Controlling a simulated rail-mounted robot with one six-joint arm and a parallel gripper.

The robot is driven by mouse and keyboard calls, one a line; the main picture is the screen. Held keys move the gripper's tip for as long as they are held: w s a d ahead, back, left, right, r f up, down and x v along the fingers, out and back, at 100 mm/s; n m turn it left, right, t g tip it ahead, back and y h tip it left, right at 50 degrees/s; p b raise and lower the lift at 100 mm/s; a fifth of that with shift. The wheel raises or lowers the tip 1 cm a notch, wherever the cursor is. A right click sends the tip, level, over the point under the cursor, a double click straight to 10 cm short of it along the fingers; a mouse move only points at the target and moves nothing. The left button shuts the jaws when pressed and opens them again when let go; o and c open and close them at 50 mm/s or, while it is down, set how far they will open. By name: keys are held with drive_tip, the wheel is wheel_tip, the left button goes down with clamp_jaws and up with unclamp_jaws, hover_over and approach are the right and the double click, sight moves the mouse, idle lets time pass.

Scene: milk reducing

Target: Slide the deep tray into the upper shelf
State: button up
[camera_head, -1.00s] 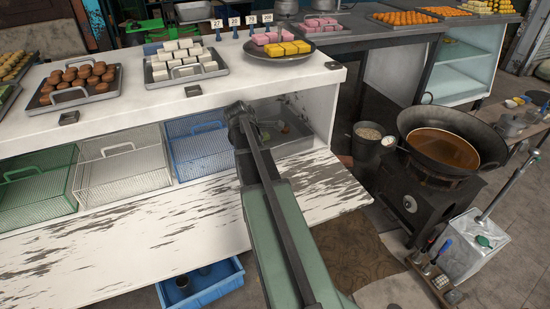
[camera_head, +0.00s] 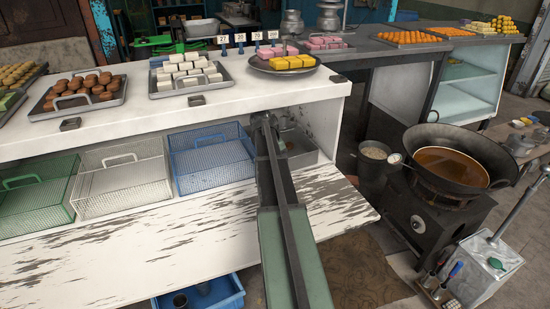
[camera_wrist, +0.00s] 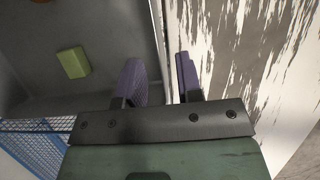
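The deep tray (camera_head: 304,158) is a grey metal tray in the shelf bay under the white counter, right of the blue wire basket. My arm covers its left part in the head view. In the wrist view, its grey inside (camera_wrist: 40,55) holds a green block (camera_wrist: 73,63). My gripper (camera_wrist: 161,80) has two purple fingers spread apart. The left finger is over the tray's inside and the right finger is over the white worn board (camera_wrist: 225,40). The tray's front edge (camera_wrist: 157,25) runs between them; I see no clear contact. In the head view the fingertips are hidden.
The blue wire basket (camera_head: 212,160) stands close on the left, with white (camera_head: 124,180) and green (camera_head: 38,196) baskets beyond. The white counter (camera_head: 200,112) lies above, bearing sweets trays. A wok (camera_head: 450,160) on a stove stands right. The worn board in front of the baskets is clear.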

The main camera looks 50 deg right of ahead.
hover_over(307, 166)
drive_tip(key=a, duration=0.2)
drive_tip(key=shift+w+d, duration=0.25)
drive_tip(key=shift+w, duration=0.2)
drive_tip(key=b+x, duration=0.4)
drive_tip(key=x, duration=0.1)
drive_tip(key=shift+a+f+b, duration=0.1)
drive_tip(key=shift+a+b, duration=0.05)
drive_tip(key=shift+b, duration=0.25)
clamp_jaws()
